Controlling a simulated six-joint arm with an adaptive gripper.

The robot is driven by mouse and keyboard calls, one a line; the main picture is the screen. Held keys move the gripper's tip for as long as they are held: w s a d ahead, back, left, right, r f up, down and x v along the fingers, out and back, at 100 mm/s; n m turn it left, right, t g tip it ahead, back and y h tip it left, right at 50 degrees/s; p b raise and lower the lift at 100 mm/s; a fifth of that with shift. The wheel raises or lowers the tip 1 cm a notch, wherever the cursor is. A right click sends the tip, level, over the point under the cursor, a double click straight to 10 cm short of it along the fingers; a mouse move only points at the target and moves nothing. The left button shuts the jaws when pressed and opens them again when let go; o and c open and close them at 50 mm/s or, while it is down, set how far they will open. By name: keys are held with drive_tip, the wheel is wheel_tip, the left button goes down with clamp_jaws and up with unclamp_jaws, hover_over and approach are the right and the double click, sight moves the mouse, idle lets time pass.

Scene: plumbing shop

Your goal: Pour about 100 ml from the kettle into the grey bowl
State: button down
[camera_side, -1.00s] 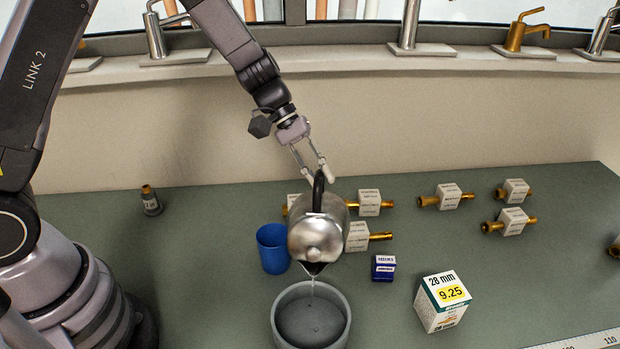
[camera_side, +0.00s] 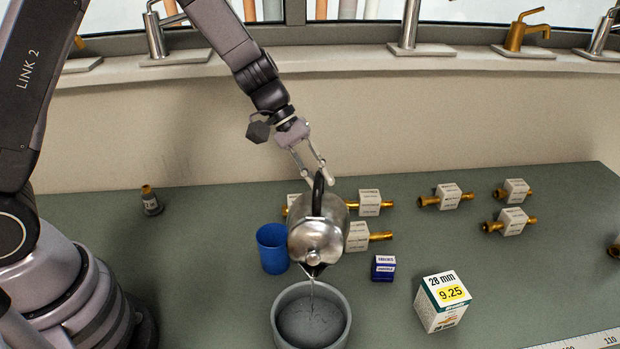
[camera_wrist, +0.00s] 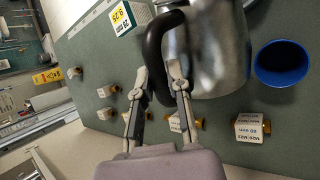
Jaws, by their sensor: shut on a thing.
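The kettle (camera_side: 317,240) is a steel pot with a black handle. It is tilted with its spout toward the camera, above the far rim of the grey bowl (camera_side: 276,316). A thin stream runs from the spout into the bowl, and liquid with a rippled surface shows inside. My gripper (camera_side: 322,176) is shut on the kettle's handle, behind and above the bowl. In the wrist view, the fingers (camera_wrist: 158,78) close around the black handle beside the steel body (camera_wrist: 222,50). The bowl is not visible in the wrist view.
A blue cup (camera_side: 272,250) stands just left of the kettle. A small blue box (camera_side: 383,268) and a white 28 mm box (camera_side: 442,302) stand to the right. Several brass fittings with white labels lie behind and right.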

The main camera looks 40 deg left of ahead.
sight(326, 213)
drive_tip(key=shift+s+d+f+t+y, duration=0.2)
drive_tip(key=shift+s+d, duration=0.15)
drive_tip(key=shift+s, duration=0.15)
drive_tip(key=shift+s+d+f+t+y, duration=0.2)
drive_tip(key=shift+s+d, duration=0.15)
drive_tip(key=shift+s, duration=0.1)
idle(0.5)
drive_tip(key=shift+s+d+f, duration=0.1)
drive_tip(key=shift+s+d, duration=0.05)
drive_tip(key=shift+s+d+f+m+t, duration=0.2)
drive_tip(key=shift+s+f+m+t, duration=0.1)
drive_tip(key=shift+s, duration=0.15)
drive_tip(key=shift+g, duration=0.6)
drive_tip(key=w+a, duration=0.1)
drive_tip(key=w+a+r, duration=0.1)
drive_tip(key=w+a, duration=0.1)
drive_tip(key=shift+w+r, duration=0.15)
drive_tip(key=shift+r, duration=0.15)
drive_tip(key=w+a+n+g+h, duration=0.1)
drive_tip(key=w+a+f+g+h, duration=0.1)
drive_tip(key=shift+w+n+g, duration=0.25)
drive_tip(key=shift+n+g, duration=0.05)
drive_tip(key=shift+n, duration=0.1)
drive_tip(key=shift+w+a+f+g+h, duration=0.2)
drive_tip(key=shift+w+f+g+h, duration=0.1)
drive_tip(key=shift+g, duration=0.1)
idle(0.9)
